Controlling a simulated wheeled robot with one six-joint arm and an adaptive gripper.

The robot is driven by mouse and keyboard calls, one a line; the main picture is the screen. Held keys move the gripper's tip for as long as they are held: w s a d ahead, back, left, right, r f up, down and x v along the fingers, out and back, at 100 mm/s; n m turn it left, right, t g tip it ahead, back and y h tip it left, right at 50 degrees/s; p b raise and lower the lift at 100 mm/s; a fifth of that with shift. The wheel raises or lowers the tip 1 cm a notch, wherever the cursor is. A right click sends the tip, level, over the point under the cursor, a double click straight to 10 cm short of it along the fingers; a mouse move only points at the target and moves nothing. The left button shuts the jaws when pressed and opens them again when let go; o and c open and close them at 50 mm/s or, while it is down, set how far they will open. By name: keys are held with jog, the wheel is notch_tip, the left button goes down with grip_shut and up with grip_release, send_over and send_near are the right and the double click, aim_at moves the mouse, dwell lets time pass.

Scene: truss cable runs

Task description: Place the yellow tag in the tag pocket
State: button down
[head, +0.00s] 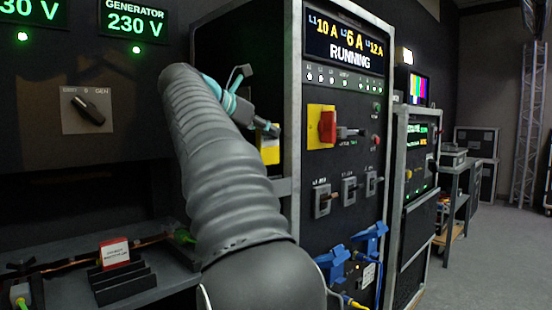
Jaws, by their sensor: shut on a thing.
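My gripper (268,129) is at the upper middle of the head view, by the side of the tall black cabinet. It is partly hidden behind my grey ribbed arm. The yellow tag (269,153), with a pale band, shows just below the gripper's dark tip, and my gripper is shut on it. The tag's left part is hidden by my arm. I cannot tell whether the tag touches the cabinet. I cannot make out the tag pocket for certain. A black stepped holder (128,284) on the left bench carries a red and white card (115,252).
The cabinet front (345,235) has a red and yellow rotary switch (322,127), several breakers and blue plugs (332,264) below. A generator panel (135,60) with a selector knob (88,110) is at left. Open floor (480,260) lies at right.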

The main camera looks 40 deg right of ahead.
aim_at(277, 143)
jog(key=d, duration=0.3)
jog(key=shift+w, duration=0.1)
jog(key=f, duration=0.1)
jog(key=f+b, duration=0.1)
jog(key=shift+a+f, duration=0.25)
jog(key=shift+f, duration=0.1)
jog(key=shift+d+f+b, duration=0.15)
jog(key=shift+f+b, duration=0.15)
jog(key=shift+f, duration=0.75)
jog(key=shift+d+f+b, duration=0.1)
jog(key=shift+f+b, duration=0.2)
jog(key=shift+f, duration=0.75)
jog(key=shift+f, duration=0.15)
jog(key=shift+f, duration=0.15)
jog(key=c, duration=1.1)
grip_release()
